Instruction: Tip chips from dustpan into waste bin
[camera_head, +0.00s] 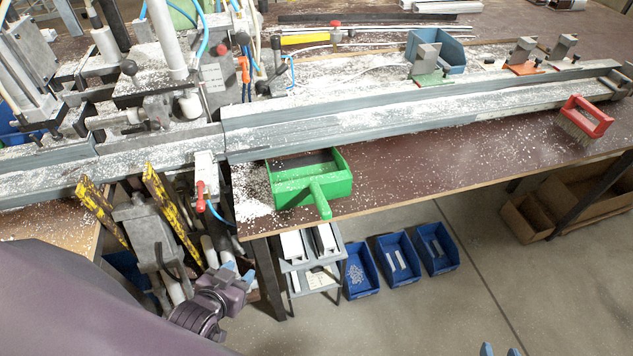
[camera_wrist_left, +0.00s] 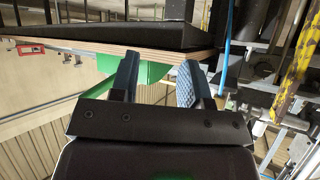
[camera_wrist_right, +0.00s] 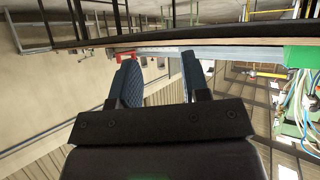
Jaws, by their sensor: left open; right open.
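The green dustpan (camera_head: 338,182) lies on the brown bench at its front edge, its handle (camera_head: 321,201) pointing toward me over the edge. White chips speckle it; how many lie inside is unclear. My left gripper (camera_head: 238,272) is open and empty, below the bench edge and left of the handle. In the left wrist view (camera_wrist_left: 158,80) green of the dustpan (camera_wrist_left: 150,72) shows beyond and between its fingers, apart from them. My right gripper (camera_head: 499,351) is open, only its blue fingertips showing at the bottom edge. I cannot tell which container is the waste bin.
Three blue bins (camera_head: 397,234) stand below the bench, the left one holding small pale pieces. A red brush (camera_head: 585,122) sits at the bench's right front. A long chip-covered profile (camera_head: 400,114) lies behind the dustpan. Yellow-black striped bars (camera_head: 172,214) stand left of my left gripper.

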